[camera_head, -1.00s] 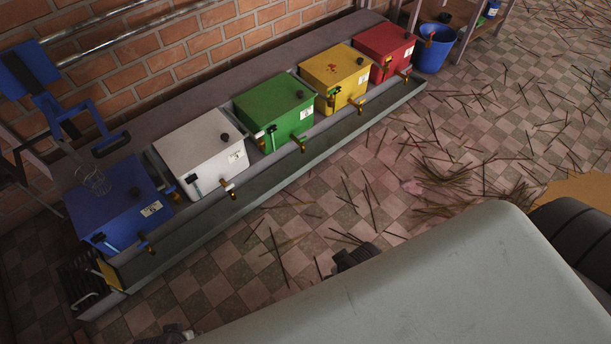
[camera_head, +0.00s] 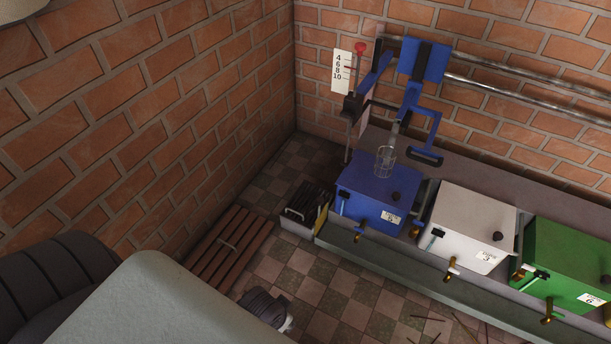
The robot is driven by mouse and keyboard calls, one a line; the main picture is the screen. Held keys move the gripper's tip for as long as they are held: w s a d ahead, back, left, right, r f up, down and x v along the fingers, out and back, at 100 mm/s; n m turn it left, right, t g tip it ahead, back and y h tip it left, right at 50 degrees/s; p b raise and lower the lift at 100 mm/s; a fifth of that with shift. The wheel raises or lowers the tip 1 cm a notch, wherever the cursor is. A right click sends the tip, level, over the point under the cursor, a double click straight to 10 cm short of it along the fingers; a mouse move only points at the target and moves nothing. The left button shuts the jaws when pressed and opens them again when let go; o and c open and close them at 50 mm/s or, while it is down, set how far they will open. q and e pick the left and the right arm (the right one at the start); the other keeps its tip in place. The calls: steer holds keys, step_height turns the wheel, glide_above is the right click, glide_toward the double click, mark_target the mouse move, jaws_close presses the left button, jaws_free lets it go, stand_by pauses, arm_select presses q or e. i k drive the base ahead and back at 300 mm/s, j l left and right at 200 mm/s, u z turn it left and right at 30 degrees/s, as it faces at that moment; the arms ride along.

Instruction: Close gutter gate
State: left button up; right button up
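The grey gutter (camera_head: 430,286) runs along the front of the coloured boxes. At its left end stands a small yellow plate (camera_head: 321,219), which looks like the gutter gate. It is small and partly edge-on, so I cannot tell whether it is open or shut. Just left of it is a low box with a dark slatted grate (camera_head: 301,203). Neither of my grippers shows clearly. A dark ribbed part (camera_head: 264,307) with a pale tip pokes out beyond my body at the bottom, and I cannot tell what it is.
A blue box (camera_head: 367,184), a white box (camera_head: 468,218) and a green box (camera_head: 572,262) line the wall behind the gutter. A blue lever press (camera_head: 424,60) stands above the blue box. A brown slatted wooden panel (camera_head: 228,243) lies left. Checkered floor in front is mostly clear.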

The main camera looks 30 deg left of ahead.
mark_target(322, 216)
steer(key=u, duration=0.8)
